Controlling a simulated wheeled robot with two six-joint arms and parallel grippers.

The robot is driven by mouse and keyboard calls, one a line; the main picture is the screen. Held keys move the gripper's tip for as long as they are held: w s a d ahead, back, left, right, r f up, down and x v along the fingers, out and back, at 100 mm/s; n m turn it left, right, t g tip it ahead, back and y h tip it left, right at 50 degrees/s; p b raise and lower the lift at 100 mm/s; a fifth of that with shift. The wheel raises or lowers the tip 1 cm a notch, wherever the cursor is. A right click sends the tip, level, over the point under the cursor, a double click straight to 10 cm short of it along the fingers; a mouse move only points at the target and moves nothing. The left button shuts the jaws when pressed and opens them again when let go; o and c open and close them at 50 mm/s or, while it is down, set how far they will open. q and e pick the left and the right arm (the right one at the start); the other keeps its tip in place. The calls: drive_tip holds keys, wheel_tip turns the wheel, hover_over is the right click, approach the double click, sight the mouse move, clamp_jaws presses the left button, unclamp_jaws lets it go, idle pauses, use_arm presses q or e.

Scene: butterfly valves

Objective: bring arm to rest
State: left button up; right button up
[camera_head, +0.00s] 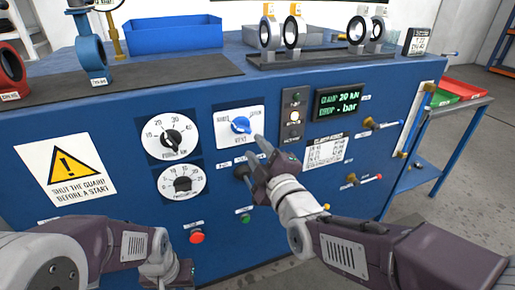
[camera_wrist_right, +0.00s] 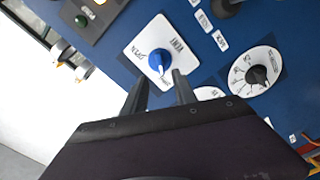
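A blue selector knob (camera_head: 240,125) sits on a white plate (camera_head: 257,116) on the front of the blue machine panel. My right gripper (camera_head: 251,157) is in front of the panel, just below and right of the knob. In the right wrist view the same knob (camera_wrist_right: 158,62) shows just past the fingertips, in line with the gap. The right gripper (camera_wrist_right: 160,82) is open, with nothing between its fingers. My left arm comes in low at the left, and its gripper (camera_head: 178,272) is at the bottom edge, partly cut off; its fingers are not clear.
Two black-knobbed dials (camera_head: 171,138) are left of the selector. A red button (camera_head: 196,236) and a green button (camera_head: 245,217) are lower down. A lit display (camera_head: 338,103) and lever handles (camera_head: 370,122) are at the right. Valve parts (camera_head: 270,33) stand on top.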

drive_tip(key=shift+s, duration=0.2)
drive_tip(key=shift+d, duration=0.1)
drive_tip(key=w+d+f+m+g+h, duration=0.1)
drive_tip(key=d+f+m+g+h, duration=0.4)
drive_tip(key=d+f, duration=0.85)
drive_tip(key=s+d+f+m+g, duration=0.1)
drive_tip(key=s+f+m+g, duration=0.95)
drive_tip(key=s+f, duration=0.65)
wheel_tip(320, 180, up, 28)
drive_tip(key=s+p, duration=0.1)
drive_tip(key=p, duration=2.6)
drive_tip(key=shift+r, duration=0.2)
